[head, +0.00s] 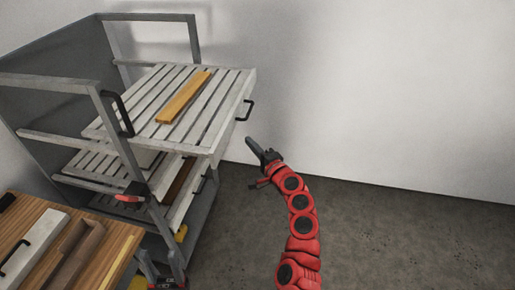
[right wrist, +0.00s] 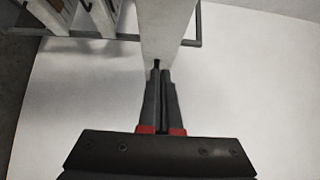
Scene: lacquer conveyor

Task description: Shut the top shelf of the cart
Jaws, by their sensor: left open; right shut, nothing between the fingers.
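The cart (head: 100,92) is a grey metal frame at the left of the head view. Its top shelf (head: 228,92) is white and slatted, and sticks out to the right beyond the frame. A black handle (head: 246,110) is on its front edge. My right gripper (head: 256,147) is shut and empty, just beyond and below the front edge. In the right wrist view its fingertips (right wrist: 159,72) are at the end of a pale board; contact is unclear.
An orange-brown plank (head: 183,97) lies on the top shelf. Lower shelves (head: 98,163) are below it. A wooden table (head: 105,250) with a drawer-like white piece (head: 30,245) and brown trough is at front left. Floor on the right is clear.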

